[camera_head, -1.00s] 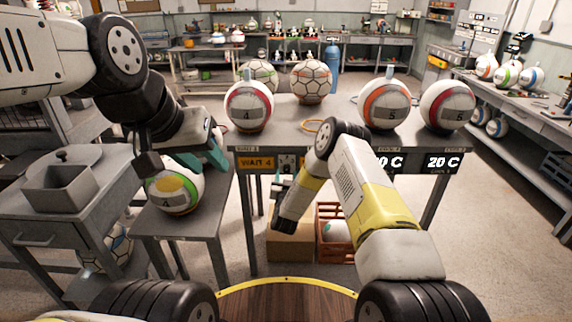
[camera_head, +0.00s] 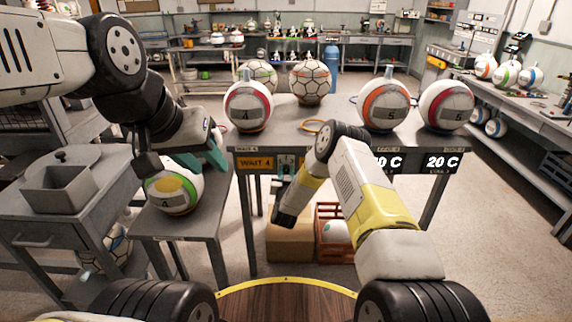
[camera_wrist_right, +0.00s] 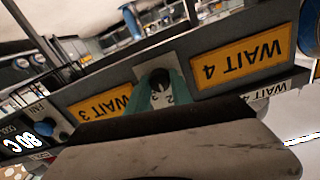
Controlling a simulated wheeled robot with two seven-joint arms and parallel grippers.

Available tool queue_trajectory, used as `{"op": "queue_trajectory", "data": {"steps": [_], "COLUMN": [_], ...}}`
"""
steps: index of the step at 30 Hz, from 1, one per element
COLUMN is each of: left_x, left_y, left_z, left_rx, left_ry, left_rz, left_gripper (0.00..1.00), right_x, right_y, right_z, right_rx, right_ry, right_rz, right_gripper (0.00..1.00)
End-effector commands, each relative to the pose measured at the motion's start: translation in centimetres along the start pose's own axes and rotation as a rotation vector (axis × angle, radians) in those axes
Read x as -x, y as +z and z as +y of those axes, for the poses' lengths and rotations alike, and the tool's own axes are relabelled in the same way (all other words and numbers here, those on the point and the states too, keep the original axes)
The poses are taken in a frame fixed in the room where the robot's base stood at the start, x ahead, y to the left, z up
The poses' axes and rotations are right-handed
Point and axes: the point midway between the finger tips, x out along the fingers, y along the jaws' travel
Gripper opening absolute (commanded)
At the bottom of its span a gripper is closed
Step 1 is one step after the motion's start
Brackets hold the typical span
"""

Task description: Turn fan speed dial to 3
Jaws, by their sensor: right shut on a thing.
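The fan speed dial (camera_wrist_right: 159,79) is a dark round knob on a pale plate on the bench front, between two orange WAIT signs. In the right wrist view my right gripper (camera_wrist_right: 160,92) has its teal fingers on both sides of the knob, shut on it. Printed figures show beside the knob, but I cannot tell which one it points at. In the head view the right gripper (camera_head: 288,164) is at the bench front, and the knob is mostly hidden. My left gripper (camera_head: 208,154) is at the left above a ball (camera_head: 175,192); its finger gap is unclear.
Several balls stand on the grey bench (camera_head: 320,133). The orange WAIT 4 sign (camera_head: 256,163) is beside the dial. Temperature displays (camera_head: 441,162) are further right. A cardboard box (camera_head: 290,245) and a red crate (camera_head: 328,255) lie underneath. The floor at the right is clear.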

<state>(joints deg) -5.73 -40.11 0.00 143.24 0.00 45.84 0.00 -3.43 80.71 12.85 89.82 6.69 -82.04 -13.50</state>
Motion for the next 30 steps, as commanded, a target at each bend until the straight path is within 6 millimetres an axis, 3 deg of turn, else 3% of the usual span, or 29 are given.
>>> {"op": "queue_trajectory", "data": {"steps": [11,30], "left_x": [0.00,0.00], "left_y": [0.00,0.00], "left_z": [0.00,0.00], "left_rx": [0.000,0.000], "left_ry": [0.000,0.000], "left_rz": [0.000,0.000], "left_gripper": [0.36,0.36], "right_x": [0.00,-0.04], "right_y": [-0.05,-0.12], "right_z": [0.02,0.15], "right_rx": [-0.166,-0.705], "right_ry": [0.002,0.004], "right_rz": [-0.003,-0.013], "right_gripper": [0.00,0.00]}}
